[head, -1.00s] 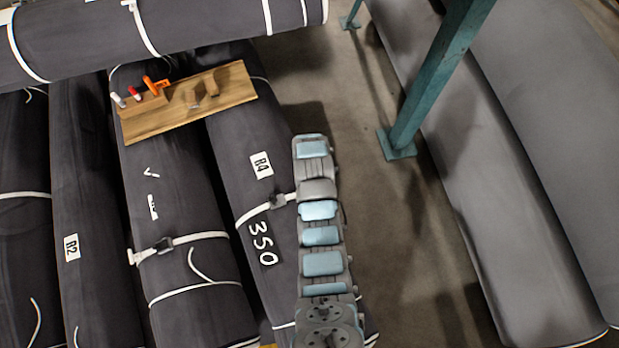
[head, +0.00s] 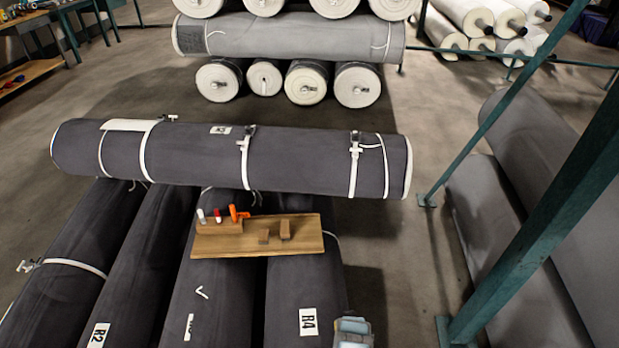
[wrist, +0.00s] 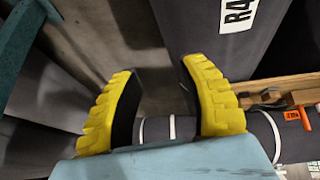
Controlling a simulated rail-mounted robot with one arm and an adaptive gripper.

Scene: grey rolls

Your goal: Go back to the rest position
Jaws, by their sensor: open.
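My gripper (wrist: 161,68) shows in the wrist view with two yellow-padded fingers spread apart and nothing between them. A dark roll and bare floor lie beyond the fingertips. In the head view only a light blue and grey part of my arm shows at the bottom edge, beside the roll marked R4 (head: 293,298); the gripper itself is not seen there. The R4 label also shows at the top of the wrist view (wrist: 238,14).
A wooden board (head: 215,246) with small blocks, an orange item (head: 236,213) and red and white pieces lies on the dark rolls. A dark roll (head: 300,160) lies across behind it. Green posts (head: 560,215) and grey rolls stand right. Open floor (head: 385,240) lies between.

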